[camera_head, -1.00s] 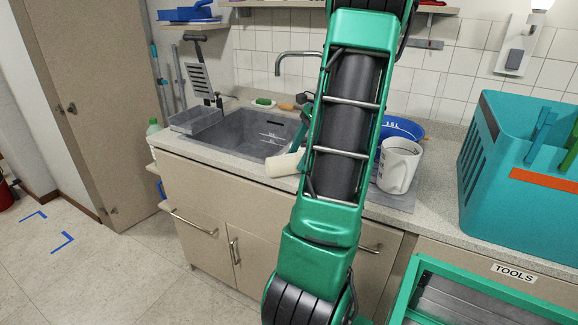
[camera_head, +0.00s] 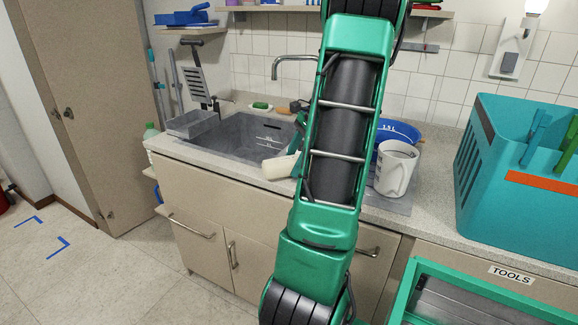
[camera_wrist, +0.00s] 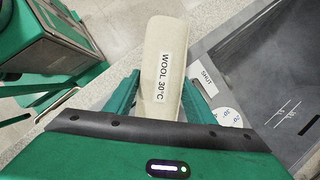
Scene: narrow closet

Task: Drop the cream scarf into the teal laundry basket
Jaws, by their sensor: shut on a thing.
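The cream scarf (camera_head: 278,166) is a rolled, pale bundle by the front edge of the sink. In the wrist view the scarf (camera_wrist: 163,60) bears a label reading "WOOL 30°C". My gripper (camera_wrist: 160,98) is shut on it, with a green finger on each side. In the head view my gripper (camera_head: 297,155) is partly hidden behind my arm. The teal laundry basket (camera_head: 495,165), with slots in its side and an orange strip, stands on the counter at the right. It is well apart from the scarf, and its floor is hidden.
A grey sink (camera_head: 240,135) with a tap is left of my arm. A white jug (camera_head: 396,172) and a blue tub (camera_head: 400,130) stand between my arm and the basket. Upright teal and green pieces show at the basket's opening. A "TOOLS" label (camera_head: 511,274) is below it.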

